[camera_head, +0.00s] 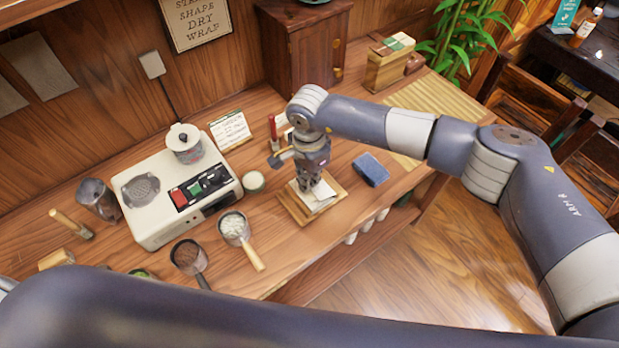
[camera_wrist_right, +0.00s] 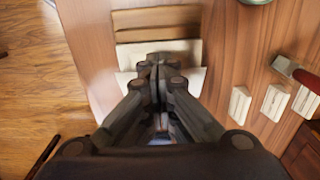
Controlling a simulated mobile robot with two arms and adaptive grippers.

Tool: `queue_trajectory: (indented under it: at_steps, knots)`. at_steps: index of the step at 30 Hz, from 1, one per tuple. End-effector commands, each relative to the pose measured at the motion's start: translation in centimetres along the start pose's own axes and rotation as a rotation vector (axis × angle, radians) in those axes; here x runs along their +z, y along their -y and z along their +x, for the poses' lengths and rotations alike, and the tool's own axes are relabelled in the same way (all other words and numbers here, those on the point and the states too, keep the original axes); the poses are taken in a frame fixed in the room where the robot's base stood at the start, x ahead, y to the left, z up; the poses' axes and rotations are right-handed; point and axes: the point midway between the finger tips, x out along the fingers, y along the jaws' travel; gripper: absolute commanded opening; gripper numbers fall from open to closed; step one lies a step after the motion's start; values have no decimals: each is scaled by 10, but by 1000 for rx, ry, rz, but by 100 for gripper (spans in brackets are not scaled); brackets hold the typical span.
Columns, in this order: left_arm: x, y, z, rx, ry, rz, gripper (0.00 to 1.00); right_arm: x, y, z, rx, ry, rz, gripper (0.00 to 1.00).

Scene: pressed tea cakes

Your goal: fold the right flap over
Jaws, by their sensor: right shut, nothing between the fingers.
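A white paper wrapper (camera_head: 321,202) lies on a small wooden tray (camera_head: 288,206) near the table's front edge. My right gripper (camera_head: 309,186) points down over the wrapper with its fingers shut and empty. In the right wrist view the shut fingertips (camera_wrist_right: 161,62) are over the pale paper (camera_wrist_right: 192,82), which shows on both sides of them. The wooden tray also shows there (camera_wrist_right: 155,18). The gripper hides the middle of the wrapper, and I cannot tell which flap is folded or whether the fingertips touch the paper. My left gripper is not in view.
A small cup (camera_head: 253,181) and a white machine (camera_head: 160,215) stand to the left. A strainer cup (camera_head: 235,228) with a wooden handle is nearby. A wooden cabinet (camera_head: 288,50) stands behind. White cups hang below the front edge.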

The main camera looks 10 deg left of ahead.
Motion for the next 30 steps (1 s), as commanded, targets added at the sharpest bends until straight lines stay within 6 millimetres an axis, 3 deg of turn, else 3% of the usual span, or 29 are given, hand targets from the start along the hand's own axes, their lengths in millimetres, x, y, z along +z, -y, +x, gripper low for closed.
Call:
queue_trajectory:
  at_steps: [5,16,30]
  knots:
    - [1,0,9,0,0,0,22,-4,1,5,-1,-38,1,0]
    - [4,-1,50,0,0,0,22,2,1,16,0,-226,3,0]
    - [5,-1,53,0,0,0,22,1,0,12,1,-264,9,0]
